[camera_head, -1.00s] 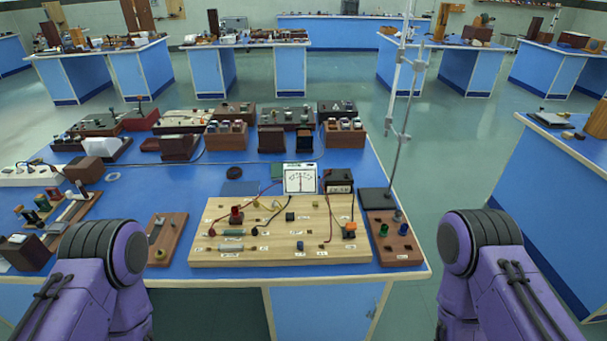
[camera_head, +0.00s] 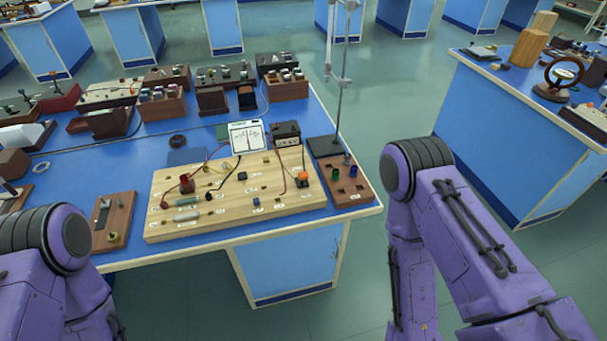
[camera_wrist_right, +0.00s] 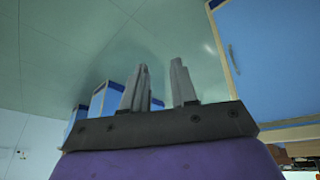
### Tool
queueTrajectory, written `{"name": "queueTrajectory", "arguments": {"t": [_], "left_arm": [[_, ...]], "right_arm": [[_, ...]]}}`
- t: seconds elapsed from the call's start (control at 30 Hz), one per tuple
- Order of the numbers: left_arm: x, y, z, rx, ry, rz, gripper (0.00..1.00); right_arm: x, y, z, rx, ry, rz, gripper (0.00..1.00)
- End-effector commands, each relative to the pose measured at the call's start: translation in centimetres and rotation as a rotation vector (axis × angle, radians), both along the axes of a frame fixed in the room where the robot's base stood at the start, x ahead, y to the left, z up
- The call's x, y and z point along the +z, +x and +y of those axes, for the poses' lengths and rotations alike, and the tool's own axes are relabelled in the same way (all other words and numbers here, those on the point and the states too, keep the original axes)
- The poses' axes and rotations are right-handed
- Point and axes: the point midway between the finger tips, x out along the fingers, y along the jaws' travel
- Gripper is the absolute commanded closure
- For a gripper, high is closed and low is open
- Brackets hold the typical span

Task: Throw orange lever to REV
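A small orange part (camera_head: 303,179) sits near the right end of the pale wooden circuit board (camera_head: 240,212) on the blue bench. Its lever position and the board's labels are too small to read. In the right wrist view my right gripper (camera_wrist_right: 158,84) is open and empty, its two grey fingers apart, with floor and blue bench sides behind. In the head view only the purple links of my arms show, left and right of the bench's near edge. My left gripper is out of view.
A white-faced meter (camera_head: 249,137) stands behind the board. Another blue bench (camera_head: 500,140) stands at the right, with open floor between.

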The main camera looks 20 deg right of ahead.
Motion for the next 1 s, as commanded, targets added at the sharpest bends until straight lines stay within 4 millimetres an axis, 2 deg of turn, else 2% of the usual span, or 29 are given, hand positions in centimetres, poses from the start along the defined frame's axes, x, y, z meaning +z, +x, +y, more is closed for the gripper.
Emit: {"name": "queueTrajectory", "arguments": {"t": [0.03, 0.07, 0.13, 0.17, 0.27, 0.3, 0.33, 0.4, 0.5, 0.6, 0.7, 0.83, 1.0], "left_arm": [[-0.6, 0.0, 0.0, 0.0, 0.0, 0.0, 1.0], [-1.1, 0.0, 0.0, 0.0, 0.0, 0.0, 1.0], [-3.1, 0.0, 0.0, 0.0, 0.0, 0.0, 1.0], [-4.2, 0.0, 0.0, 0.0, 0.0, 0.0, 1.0], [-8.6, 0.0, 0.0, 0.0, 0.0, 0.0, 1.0], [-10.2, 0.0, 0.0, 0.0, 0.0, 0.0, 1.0], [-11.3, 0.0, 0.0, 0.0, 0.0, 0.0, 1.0], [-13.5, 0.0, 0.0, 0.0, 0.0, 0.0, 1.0], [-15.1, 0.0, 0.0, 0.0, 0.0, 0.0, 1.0], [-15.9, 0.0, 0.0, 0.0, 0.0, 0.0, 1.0], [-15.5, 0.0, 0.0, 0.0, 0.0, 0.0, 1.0], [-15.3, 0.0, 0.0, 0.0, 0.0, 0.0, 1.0], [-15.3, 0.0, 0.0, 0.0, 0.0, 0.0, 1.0]], "right_arm": [[-0.4, 0.6, 0.0, -0.001, 0.0, -0.013, 0.9], [-0.7, 1.2, 0.0, -0.007, 0.002, -0.029, 1.0], [-1.7, 3.6, 0.2, -0.044, 0.025, -0.09, 1.0], [-2.2, 5.1, 0.8, -0.069, 0.051, -0.13, 1.0], [-2.6, 12.1, 4.4, -0.195, 0.213, -0.326, 1.0], [-1.7, 15.2, 6.0, -0.298, 0.321, -0.429, 1.0], [-0.7, 17.4, 7.2, -0.391, 0.415, -0.506, 1.0], [2.9, 22.0, 9.6, -0.632, 0.677, -0.675, 1.0], [8.4, 25.9, 11.6, -0.952, 1.047, -0.815, 1.0], [13.1, 27.8, 12.6, -1.245, 1.394, -0.855, 1.0], [15.7, 28.3, 13.1, -1.5, 1.647, -0.81, 1.0], [16.3, 28.4, 13.1, -1.74, 1.828, -0.741, 1.0], [16.2, 28.4, 13.0, -1.881, 1.923, -0.69, 1.0]]}}
